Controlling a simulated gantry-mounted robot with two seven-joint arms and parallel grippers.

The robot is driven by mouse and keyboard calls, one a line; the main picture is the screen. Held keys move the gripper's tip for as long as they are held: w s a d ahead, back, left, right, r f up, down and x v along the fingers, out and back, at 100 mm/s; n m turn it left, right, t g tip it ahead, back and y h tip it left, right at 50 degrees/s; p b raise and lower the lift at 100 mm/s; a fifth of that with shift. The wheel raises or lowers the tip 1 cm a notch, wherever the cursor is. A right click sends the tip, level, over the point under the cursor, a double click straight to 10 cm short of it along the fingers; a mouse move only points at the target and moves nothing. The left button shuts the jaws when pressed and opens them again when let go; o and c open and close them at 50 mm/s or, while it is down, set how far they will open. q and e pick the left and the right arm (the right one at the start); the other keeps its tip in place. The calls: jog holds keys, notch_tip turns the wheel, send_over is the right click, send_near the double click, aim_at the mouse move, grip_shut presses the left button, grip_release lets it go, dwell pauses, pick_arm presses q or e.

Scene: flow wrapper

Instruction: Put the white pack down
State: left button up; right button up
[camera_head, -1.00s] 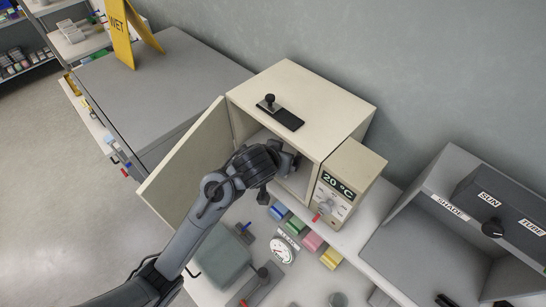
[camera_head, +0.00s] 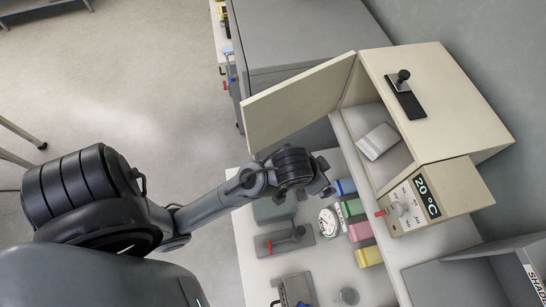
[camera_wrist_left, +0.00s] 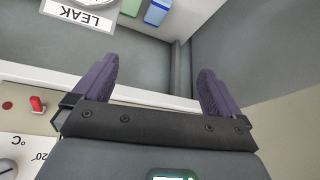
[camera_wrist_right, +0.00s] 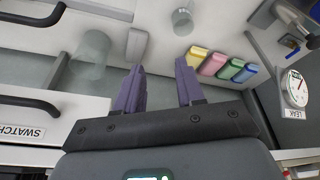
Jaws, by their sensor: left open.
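The white pack (camera_head: 377,141) lies flat and slightly askew on the floor of the open cream cabinet (camera_head: 445,90), apart from any gripper. My left gripper (camera_head: 326,188) is outside the cabinet, below and left of its opening. In the left wrist view its jaws (camera_wrist_left: 158,85) are wide apart with nothing between them. My right gripper (camera_wrist_right: 160,88) shows only in its own wrist view. Its fingers are apart and empty, near the drawer fronts.
The cabinet door (camera_head: 300,103) stands open to the left. A control box (camera_head: 435,197) reading 20 °C adjoins the cabinet. Coloured blocks (camera_head: 360,231), a round LEAK dial (camera_head: 329,222) and a lever device (camera_head: 285,241) occupy the bench in front.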

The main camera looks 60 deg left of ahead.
pick_arm(q)
jog(key=s+a+f+g, duration=0.1)
jog(key=s+f, duration=0.3)
jog(key=s, duration=0.2)
jog(key=s+a+f+m+g, duration=0.1)
jog(key=s+f, duration=0.3)
jog(key=s, duration=0.3)
jog(key=shift+s+a+g, duration=0.15)
jog(key=shift+g, duration=0.15)
jog(key=shift+r, duration=0.1)
